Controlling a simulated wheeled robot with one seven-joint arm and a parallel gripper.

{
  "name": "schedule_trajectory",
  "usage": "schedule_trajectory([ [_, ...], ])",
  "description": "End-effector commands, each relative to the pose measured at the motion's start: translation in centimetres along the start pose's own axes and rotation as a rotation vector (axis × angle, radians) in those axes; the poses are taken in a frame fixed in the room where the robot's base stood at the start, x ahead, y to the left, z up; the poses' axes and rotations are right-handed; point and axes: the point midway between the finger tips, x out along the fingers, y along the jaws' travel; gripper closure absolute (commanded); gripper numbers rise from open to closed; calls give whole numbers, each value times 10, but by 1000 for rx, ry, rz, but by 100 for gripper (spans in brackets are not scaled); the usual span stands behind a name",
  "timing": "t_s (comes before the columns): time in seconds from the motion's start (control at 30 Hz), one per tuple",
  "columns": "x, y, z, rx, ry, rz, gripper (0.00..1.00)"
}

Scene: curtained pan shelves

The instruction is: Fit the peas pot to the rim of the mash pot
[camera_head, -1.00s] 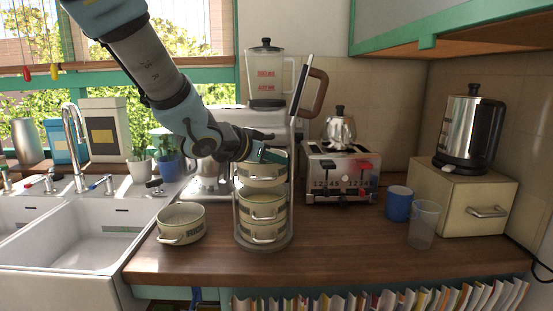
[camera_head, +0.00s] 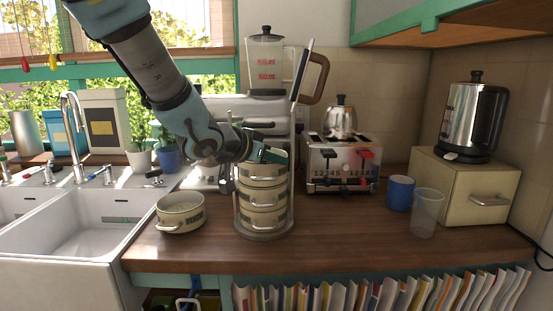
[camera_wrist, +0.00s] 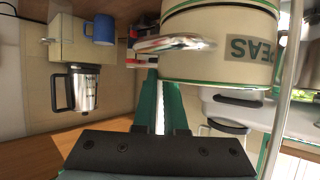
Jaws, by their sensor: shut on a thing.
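The peas pot (camera_head: 262,172) is a cream pot with green bands at the top of a stack in a metal carrier (camera_head: 291,200). Its upside-down PEAS label shows in the wrist view, where the pot (camera_wrist: 215,50) fills the upper right. My gripper (camera_head: 268,156) is shut on its handle (camera_wrist: 173,44). The peas pot appears upright and down against the rim of the middle pot (camera_head: 262,198); I cannot tell whether it is fully seated. A third pot (camera_head: 263,218) is below. The lower labels are unreadable, so I cannot tell which is the mash pot.
A loose open cream pot (camera_head: 181,213) stands on the counter to the left, near the sink (camera_head: 90,232). A toaster (camera_head: 341,165), blue cup (camera_head: 399,193) and clear tumbler (camera_head: 425,213) stand to the right. A blender (camera_head: 266,65) is behind. The front counter is clear.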

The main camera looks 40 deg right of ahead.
Motion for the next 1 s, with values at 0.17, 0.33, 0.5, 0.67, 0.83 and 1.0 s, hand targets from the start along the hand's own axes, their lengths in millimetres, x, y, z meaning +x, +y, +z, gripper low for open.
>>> schedule_trajectory([
  [0.17, 0, 0, -1, 1, 2, 0, 100],
  [0.33, 0, 0, -1, 1, 2, 0, 100],
  [0.5, 1, 0, 0, 1, 2, 0, 100],
  [0.67, 2, 0, 2, 1, 2, 1, 100],
  [0.83, 2, 0, 4, 1, 2, 1, 100],
  [1.0, 2, 0, 4, 0, 1, 1, 77],
])
